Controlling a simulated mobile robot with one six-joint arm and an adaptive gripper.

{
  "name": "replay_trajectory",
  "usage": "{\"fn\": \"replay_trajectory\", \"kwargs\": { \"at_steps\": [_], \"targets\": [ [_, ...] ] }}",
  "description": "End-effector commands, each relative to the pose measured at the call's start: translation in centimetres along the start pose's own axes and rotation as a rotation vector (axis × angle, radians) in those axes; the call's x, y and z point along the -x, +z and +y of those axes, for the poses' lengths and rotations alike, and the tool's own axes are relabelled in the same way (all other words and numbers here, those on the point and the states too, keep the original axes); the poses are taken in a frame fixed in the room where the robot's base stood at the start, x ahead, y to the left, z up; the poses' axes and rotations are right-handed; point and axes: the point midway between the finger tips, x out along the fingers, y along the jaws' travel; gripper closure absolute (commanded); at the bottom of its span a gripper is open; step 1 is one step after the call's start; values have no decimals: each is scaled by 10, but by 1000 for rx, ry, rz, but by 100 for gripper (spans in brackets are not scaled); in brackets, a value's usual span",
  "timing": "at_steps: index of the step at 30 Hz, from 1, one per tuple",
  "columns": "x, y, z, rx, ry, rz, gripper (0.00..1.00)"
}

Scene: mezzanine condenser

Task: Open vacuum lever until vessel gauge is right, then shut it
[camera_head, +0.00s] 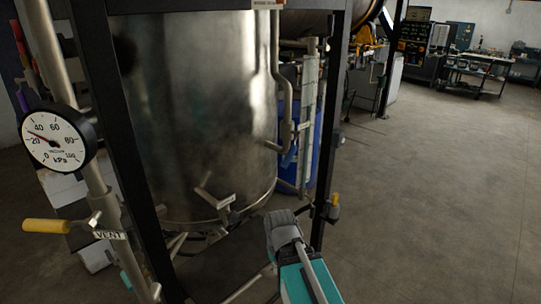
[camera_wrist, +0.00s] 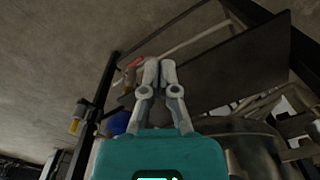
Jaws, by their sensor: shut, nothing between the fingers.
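A round white gauge (camera_head: 58,138), marked in kPa, is at the left of the head view. Its needle points between 20 and 40. Below it, a yellow-handled lever (camera_head: 46,226) with a tag reading VENT lies roughly level on the pipe. The big steel vessel (camera_head: 195,110) stands behind the black frame. I cannot make out a lever marked vacuum. My gripper (camera_wrist: 160,68) is shut and empty in the wrist view, its fingertips together near a small red-orange part (camera_wrist: 134,63); I cannot tell whether they touch.
A metal handle with a pale tag (camera_head: 216,200) sits at the vessel's lower front. A black post (camera_head: 325,130) stands near my arm, with a small yellow-topped part (camera_head: 335,206) beside it. A blue drum (camera_head: 303,150) is behind. The floor to the right is clear.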

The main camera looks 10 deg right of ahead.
Motion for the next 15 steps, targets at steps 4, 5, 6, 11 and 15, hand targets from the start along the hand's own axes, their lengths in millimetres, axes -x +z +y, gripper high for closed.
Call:
{"fn": "replay_trajectory", "kwargs": {
  "at_steps": [4,5,6,11,15],
  "targets": [
    [-7,-12,-2,-40,-63,1,100],
    [-8,-16,-3,-54,-84,1,100],
    [-11,-21,-4,-74,-116,1,100],
    [-18,-49,-7,-177,-282,1,100],
    [-19,-78,-7,-283,-457,0,100]
  ]
}}
